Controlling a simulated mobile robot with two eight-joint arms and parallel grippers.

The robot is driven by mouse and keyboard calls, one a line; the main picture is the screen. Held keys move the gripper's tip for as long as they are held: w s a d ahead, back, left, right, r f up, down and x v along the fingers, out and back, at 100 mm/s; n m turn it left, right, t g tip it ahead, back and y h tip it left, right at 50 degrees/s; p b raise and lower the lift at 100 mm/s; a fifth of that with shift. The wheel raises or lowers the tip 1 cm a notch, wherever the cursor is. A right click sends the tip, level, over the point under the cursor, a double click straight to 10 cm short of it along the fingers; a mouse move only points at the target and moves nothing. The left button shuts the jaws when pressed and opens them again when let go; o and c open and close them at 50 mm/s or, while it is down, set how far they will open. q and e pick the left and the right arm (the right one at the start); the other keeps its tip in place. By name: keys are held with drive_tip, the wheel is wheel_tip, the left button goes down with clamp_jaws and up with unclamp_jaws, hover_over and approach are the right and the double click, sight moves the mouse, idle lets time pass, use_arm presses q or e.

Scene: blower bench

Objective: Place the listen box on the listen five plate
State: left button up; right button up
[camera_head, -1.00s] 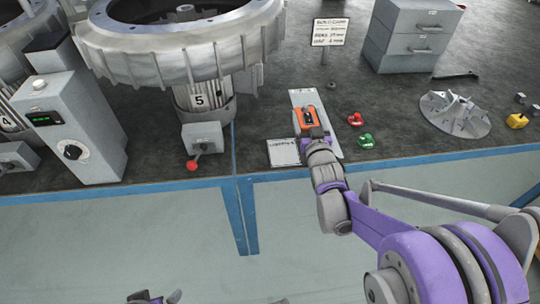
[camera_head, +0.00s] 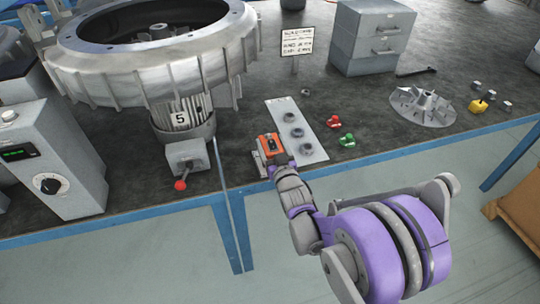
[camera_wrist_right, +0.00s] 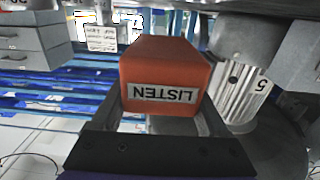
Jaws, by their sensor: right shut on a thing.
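The orange listen box (camera_head: 270,144) is held in my right gripper (camera_head: 277,157), above the front of the bench. In the right wrist view the box (camera_wrist_right: 165,72) sits between the two fingers, with its LISTEN label upside down. A small pale plate (camera_head: 257,165), labelled in the earlier view, lies near the bench's front edge. It is mostly hidden by the box and my gripper, and its writing cannot be read now. The box looks over or near the plate; the gap in height is hard to tell. My left gripper is out of view.
Blower 5 (camera_head: 180,117), with a red-knobbed lever box (camera_head: 186,154), stands to the left. A pale strip with three round rings (camera_head: 297,130) lies just right of the box. Red (camera_head: 333,121) and green (camera_head: 347,139) pieces and an impeller (camera_head: 423,106) lie farther right.

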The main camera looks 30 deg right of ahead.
drive_tip(key=shift+f+b, duration=0.5)
drive_tip(key=shift+f, duration=1.4)
drive_tip(key=shift+f, duration=0.15)
drive_tip(key=o, duration=1.4)
